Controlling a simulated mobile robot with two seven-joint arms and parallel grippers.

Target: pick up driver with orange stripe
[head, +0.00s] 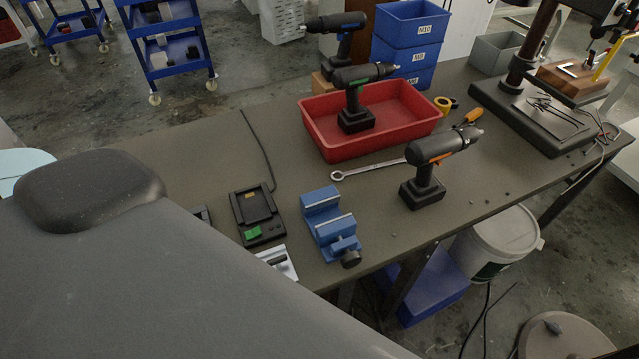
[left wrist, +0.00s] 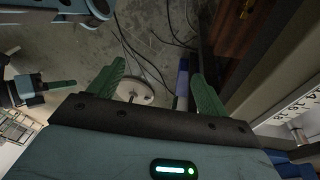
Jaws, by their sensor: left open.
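The driver with the orange stripe (head: 436,150) stands upright on its battery base near the table's front edge, right of centre in the head view. Its nose points right and the orange mark is low on its body. My left gripper (left wrist: 158,70) is open and empty in the left wrist view, with its green fingers apart over the floor. The driver is not visible between them. At the left of that view is what looks like my right gripper (left wrist: 38,90), with green fingers; its opening is unclear. Neither gripper shows in the head view.
A green-striped driver (head: 355,100) stands in a red tray (head: 322,147); a blue-striped driver (head: 340,45) stands behind. A wrench (head: 365,169), blue vise (head: 332,222) and black charger (head: 255,213) lie to the left. A drill-press base (head: 535,120) is at right.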

